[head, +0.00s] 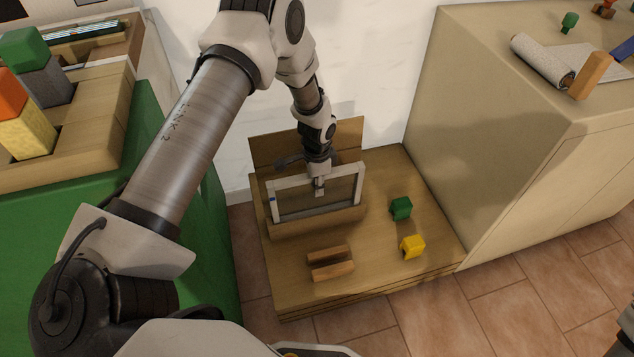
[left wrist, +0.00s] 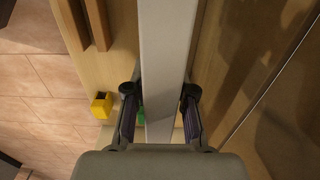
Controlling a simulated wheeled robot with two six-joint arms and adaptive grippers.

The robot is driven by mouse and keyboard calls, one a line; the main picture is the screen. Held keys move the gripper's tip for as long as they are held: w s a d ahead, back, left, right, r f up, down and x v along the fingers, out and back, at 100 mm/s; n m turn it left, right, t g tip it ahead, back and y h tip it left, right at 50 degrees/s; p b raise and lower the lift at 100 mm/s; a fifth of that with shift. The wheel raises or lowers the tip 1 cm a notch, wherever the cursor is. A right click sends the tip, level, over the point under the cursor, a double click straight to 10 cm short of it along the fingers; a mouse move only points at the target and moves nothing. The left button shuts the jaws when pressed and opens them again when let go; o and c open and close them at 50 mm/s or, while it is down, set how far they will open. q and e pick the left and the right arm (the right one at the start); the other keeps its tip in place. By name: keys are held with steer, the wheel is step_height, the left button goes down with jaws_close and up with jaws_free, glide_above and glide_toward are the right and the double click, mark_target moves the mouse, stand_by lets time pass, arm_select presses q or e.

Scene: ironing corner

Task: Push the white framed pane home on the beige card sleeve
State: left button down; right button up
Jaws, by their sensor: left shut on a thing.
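The white framed pane (head: 358,186) stands nearly upright on the low wooden table. Its lower edge meets a long tan strip (head: 300,227), which looks like the beige card sleeve; I cannot tell how deep the pane sits in it. My left gripper (head: 319,190) comes down from above and is shut on the pane's top edge near its middle. In the left wrist view the white frame bar (left wrist: 164,50) runs between the two dark fingers of the gripper (left wrist: 160,115).
A wooden back board (head: 348,133) rises behind the pane. Two wooden bars (head: 331,271), a green block (head: 401,208) and a yellow block (head: 412,246) lie on the table (head: 375,265). A beige cabinet (head: 500,130) stands right, a green-sided unit (head: 200,260) left.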

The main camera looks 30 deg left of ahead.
arm_select(q)
steer(key=shift+f+b, duration=1.7)
steer(key=shift+f, duration=1.2)
steer(key=shift+c, duration=2)
jaws_free()
steer(key=shift+r+p, duration=2.25)
steer(key=shift+r, duration=0.2)
steer(key=shift+r, duration=0.1)
step_height(320, 180, up, 12)
steer(key=shift+f, duration=0.1)
